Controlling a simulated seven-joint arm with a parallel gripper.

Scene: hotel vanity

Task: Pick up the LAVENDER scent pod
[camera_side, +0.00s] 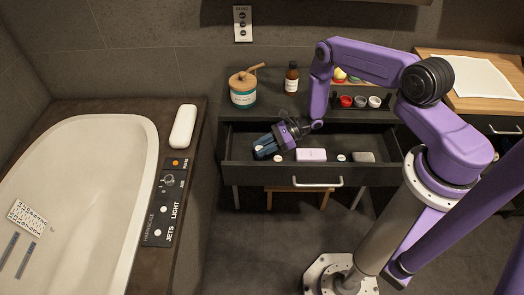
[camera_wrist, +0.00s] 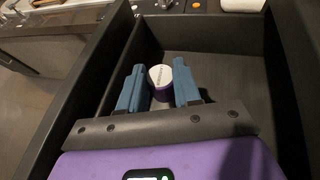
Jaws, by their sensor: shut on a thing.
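The scent pod (camera_wrist: 160,76) has a round white lettered top and a purple body; the lettering is too small to read. It is between the two blue fingers of my gripper (camera_wrist: 158,88) in the wrist view, and they are shut on it. In the side view my gripper (camera_side: 266,146) reaches down into the left end of the open drawer (camera_side: 240,167), and its fingers mostly hide the pod there. I cannot tell from these views whether the pod touches the drawer floor.
The drawer also holds a pale lilac box (camera_side: 311,155), a small white round item (camera_side: 341,157) and a grey box (camera_side: 364,156). The drawer walls stand close around my gripper. On the vanity top are a teal-labelled jar (camera_side: 243,91), a brown bottle (camera_side: 291,78) and a dark holder with small pots (camera_side: 360,102).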

